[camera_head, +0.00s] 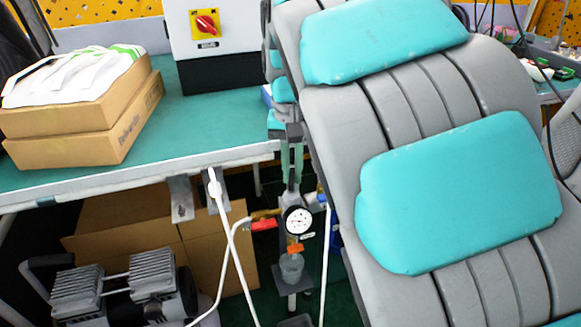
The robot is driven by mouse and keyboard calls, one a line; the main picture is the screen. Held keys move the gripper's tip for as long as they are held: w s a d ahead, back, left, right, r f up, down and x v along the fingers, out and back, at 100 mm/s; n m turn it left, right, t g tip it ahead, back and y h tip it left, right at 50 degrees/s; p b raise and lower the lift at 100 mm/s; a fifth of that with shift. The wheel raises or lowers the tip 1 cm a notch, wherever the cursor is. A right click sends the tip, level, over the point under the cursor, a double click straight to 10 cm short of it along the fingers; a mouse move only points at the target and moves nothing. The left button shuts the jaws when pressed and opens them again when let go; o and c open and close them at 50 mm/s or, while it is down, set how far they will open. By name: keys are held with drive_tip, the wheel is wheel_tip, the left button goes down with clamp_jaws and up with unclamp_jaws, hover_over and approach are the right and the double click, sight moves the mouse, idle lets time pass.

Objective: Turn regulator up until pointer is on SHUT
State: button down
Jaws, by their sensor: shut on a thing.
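The regulator stands below the table edge, with a round white-faced gauge (299,220), an orange tag (295,248) and a clear bowl (291,268) under it. Its grey knob (291,199) is at the top, partly hidden. My gripper (292,181) reaches down from above with its greenish fingers shut at the knob. The gauge pointer and its lettering are too small to read, so I cannot tell where it points.
A red-handled valve (263,225) and white hoses (240,265) are left of the regulator. The teal table (205,125) holds cardboard boxes (85,130) and a cabinet with a red rotary switch (205,22). A compressor (125,285) stands below. My padded arm covers the right.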

sight(293, 169)
drive_tip(key=shift+m, duration=0.4)
drive_tip(key=c, duration=0.9)
unclamp_jaws()
drive_tip(key=shift+r, duration=3.9)
